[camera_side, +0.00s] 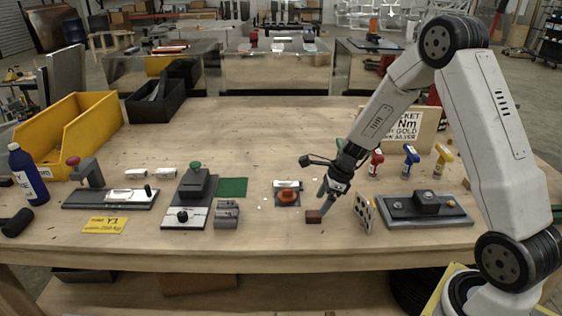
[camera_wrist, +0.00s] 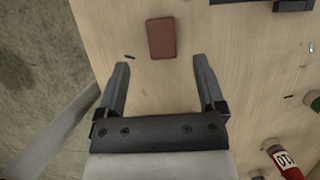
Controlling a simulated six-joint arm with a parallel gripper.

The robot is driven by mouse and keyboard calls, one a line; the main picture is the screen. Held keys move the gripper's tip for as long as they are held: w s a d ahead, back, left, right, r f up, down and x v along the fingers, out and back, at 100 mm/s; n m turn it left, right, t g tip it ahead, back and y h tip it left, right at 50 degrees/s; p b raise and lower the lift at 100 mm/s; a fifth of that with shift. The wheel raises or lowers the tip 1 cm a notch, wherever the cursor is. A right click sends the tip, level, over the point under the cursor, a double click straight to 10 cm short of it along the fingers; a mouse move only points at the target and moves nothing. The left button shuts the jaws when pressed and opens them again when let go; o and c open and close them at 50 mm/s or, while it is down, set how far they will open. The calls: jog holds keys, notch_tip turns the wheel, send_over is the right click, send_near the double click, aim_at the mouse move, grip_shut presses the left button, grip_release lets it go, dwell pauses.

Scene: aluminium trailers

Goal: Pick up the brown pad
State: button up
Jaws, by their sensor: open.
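The brown pad (camera_side: 313,216) is a small reddish-brown block lying on the wooden table, near its front edge. In the wrist view the brown pad (camera_wrist: 161,38) lies flat beyond the fingertips, roughly centred between them. My gripper (camera_side: 324,197) is above the table, just beside and over the pad in the side view. In the wrist view my gripper (camera_wrist: 158,62) has its two fingers wide apart with nothing between them. The pad does not appear to touch either finger.
A red-knobbed part (camera_side: 287,196) is to the left. Red, blue and yellow handled tools (camera_side: 410,158) stand behind. The table's front edge (camera_side: 300,256) is close to the pad.

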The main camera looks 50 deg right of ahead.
aim_at(315, 213)
jog(key=shift+f, duration=0.15)
jog(key=shift+x, duration=2.5)
jog(key=shift+w, duration=0.1)
grip_shut()
